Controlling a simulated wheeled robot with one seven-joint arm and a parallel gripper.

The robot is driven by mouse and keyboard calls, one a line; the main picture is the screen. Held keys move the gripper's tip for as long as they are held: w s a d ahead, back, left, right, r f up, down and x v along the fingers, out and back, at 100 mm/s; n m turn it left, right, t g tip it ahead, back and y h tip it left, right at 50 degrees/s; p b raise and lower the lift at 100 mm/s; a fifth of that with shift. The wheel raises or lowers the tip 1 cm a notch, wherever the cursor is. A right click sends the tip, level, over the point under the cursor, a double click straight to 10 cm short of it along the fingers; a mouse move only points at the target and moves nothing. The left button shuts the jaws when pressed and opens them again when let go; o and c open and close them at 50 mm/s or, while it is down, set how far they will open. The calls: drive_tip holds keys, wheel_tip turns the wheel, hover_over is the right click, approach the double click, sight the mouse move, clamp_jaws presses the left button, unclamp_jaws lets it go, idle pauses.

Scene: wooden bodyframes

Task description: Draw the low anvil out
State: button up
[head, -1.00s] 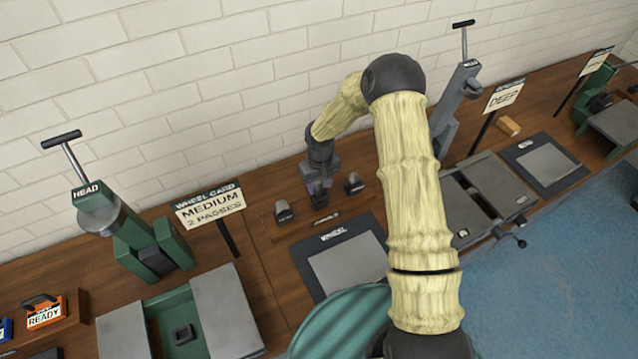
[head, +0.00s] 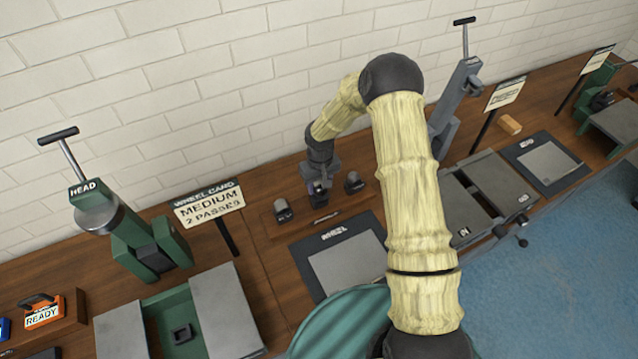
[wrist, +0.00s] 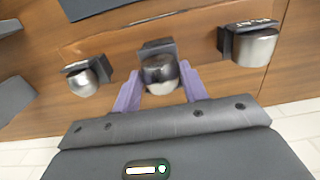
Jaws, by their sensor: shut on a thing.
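Three small anvils, steel with dark mounts, stand in a row on a wooden rack (head: 345,211) against the wall. My gripper (head: 319,193) is at the middle one. In the wrist view the middle anvil (wrist: 159,75) sits between my purple fingers (wrist: 160,88), which are shut on it. I cannot tell whether it still touches the rack. The other anvils are the left one (head: 283,209) and the right one (head: 354,183) in the head view. Their labels are too small or blurred to read, so I cannot tell which is the low anvil.
A black-edged wheel mat (head: 345,270) lies in front of the rack. The "MEDIUM 2 PASSES" card (head: 209,206) stands to the left, beside a green wheel machine (head: 150,250). A grey machine (head: 468,95) stands to the right. The brick wall is close behind.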

sight(320, 185)
drive_tip(key=shift+f+b, duration=0.3)
drive_tip(key=shift+f, duration=0.05)
drive_tip(key=shift+w+f, duration=0.1)
drive_tip(key=shift+f, duration=0.25)
drive_tip(key=shift+f+b, duration=0.4)
drive_tip(key=shift+b, duration=0.2)
drive_tip(key=o, duration=1)
drive_tip(key=shift+o, duration=0.7)
drive_tip(key=shift+f, duration=0.1)
wheel_tip(320, 185, up, 18)
drive_tip(key=b, duration=0.3)
drive_tip(key=shift+f, duration=0.25)
drive_tip(key=shift+s, duration=0.2)
